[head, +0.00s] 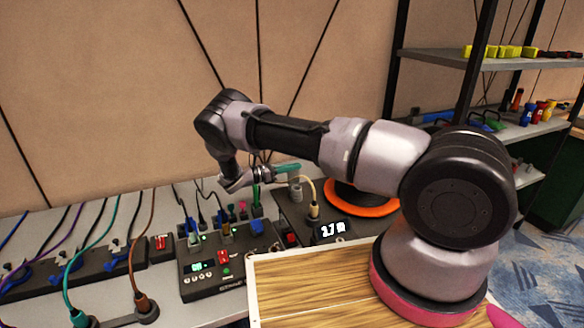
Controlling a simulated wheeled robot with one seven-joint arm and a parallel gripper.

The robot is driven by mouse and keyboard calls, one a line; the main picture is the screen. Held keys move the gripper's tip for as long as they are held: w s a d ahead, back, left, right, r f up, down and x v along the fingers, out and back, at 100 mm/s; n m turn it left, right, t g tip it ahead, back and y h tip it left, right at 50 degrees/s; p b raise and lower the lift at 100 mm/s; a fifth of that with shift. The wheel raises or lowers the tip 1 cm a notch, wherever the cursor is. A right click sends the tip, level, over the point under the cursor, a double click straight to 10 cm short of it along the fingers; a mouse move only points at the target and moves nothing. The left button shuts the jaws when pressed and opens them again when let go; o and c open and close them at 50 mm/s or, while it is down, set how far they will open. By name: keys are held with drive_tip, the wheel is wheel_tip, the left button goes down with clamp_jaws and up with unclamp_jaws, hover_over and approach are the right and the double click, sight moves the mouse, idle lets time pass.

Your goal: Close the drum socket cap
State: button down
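My gripper (250,180) is at the end of my arm, low above the devices on the grey bench. It is small in the picture, and I cannot tell whether its fingers are apart or holding anything. A teal piece (288,168) shows right beside it; whether they touch is unclear. A round drum-like thing with an orange rim (372,211) stands right of my gripper, partly hidden behind my arm. I cannot make out a socket cap on it, or whether a cap is open or shut.
A black control box (215,273) and several cabled sockets (75,268) fill the bench to the left. A shelf (490,58) stands at the right.

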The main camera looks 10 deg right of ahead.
drive_tip(key=shift+s, duration=0.1)
drive_tip(key=c, duration=1.1)
unclamp_jaws()
drive_tip(key=shift+f, duration=0.1)
drive_tip(key=shift+o, duration=0.2)
wheel_tip(320, 180, up, 10)
drive_tip(key=shift+r, duration=0.1)
